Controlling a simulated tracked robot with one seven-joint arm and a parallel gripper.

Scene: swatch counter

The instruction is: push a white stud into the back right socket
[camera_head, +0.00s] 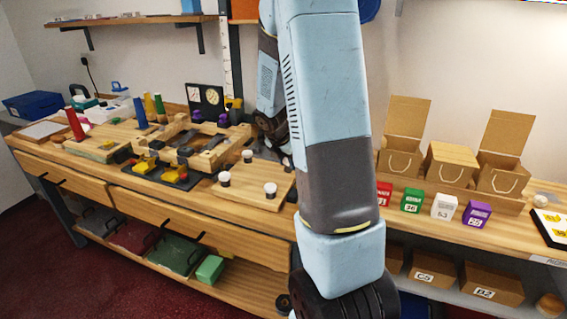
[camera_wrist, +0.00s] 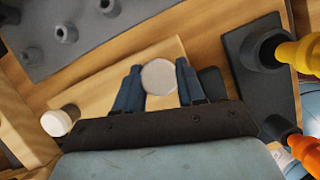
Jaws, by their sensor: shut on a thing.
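In the wrist view my gripper (camera_wrist: 160,90) has its two blue fingers closed on either side of a white stud (camera_wrist: 159,76), seen from above. I cannot tell whether this stud is clear of the surface below. A second white stud (camera_wrist: 60,121) stands to the left. A grey plate with round raised sockets (camera_wrist: 66,32) lies at the upper left, apart from the held stud. I cannot tell which socket is the back right one. In the head view, white-topped studs (camera_head: 270,189) stand on a light wooden board (camera_head: 240,196); my gripper is hidden by my arm.
A dark tray (camera_wrist: 243,50) with yellow (camera_wrist: 300,53) and orange (camera_wrist: 303,153) pieces lies close to the right of my gripper. In the head view a wooden frame (camera_head: 217,152) stands behind the board. Small coloured boxes (camera_head: 412,200) and cartons stand farther right.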

